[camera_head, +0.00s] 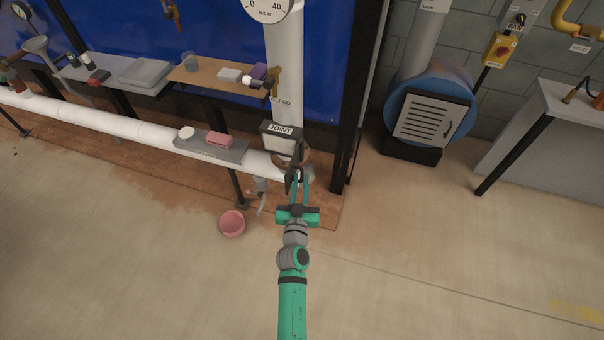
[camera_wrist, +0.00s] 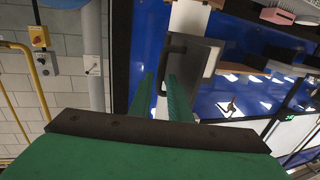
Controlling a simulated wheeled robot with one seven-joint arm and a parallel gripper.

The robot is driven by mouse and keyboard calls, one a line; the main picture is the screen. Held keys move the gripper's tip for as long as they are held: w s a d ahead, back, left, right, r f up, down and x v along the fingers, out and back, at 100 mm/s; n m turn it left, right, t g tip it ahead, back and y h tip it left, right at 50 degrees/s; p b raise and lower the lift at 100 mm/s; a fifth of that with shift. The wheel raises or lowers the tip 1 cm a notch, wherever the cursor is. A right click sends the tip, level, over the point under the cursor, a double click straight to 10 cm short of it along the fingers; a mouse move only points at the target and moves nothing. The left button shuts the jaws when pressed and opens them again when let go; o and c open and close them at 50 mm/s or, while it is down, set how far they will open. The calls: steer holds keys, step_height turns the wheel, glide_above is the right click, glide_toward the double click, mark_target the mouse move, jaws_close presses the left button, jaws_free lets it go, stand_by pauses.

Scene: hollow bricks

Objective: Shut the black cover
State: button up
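A dark hinged-looking piece (camera_head: 293,172), which I take to be the black cover, stands out below the box labelled JOINT (camera_head: 281,138) on the white pipe. In the wrist view a grey panel with a dark rim (camera_wrist: 200,58) shows, with a black bar handle (camera_wrist: 173,58) on its left side. My gripper (camera_head: 299,182) is at the dark piece, partly overlapping it. In the wrist view my gripper (camera_wrist: 159,85) has its two green fingers apart, with the lower end of the handle between them. I cannot tell whether the fingers touch it.
The white horizontal pipe (camera_head: 130,130) meets the vertical pipe (camera_head: 285,65) here. A grey shelf (camera_head: 196,148) with a pink block stands left. A pink bowl (camera_head: 232,223) lies on the floor. A blue blower (camera_head: 430,105) and a table (camera_head: 570,105) are at right. The front floor is clear.

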mark_target(302, 175)
steer(key=shift+w+d, duration=0.15)
steer(key=shift+w, duration=1.65)
jaws_close()
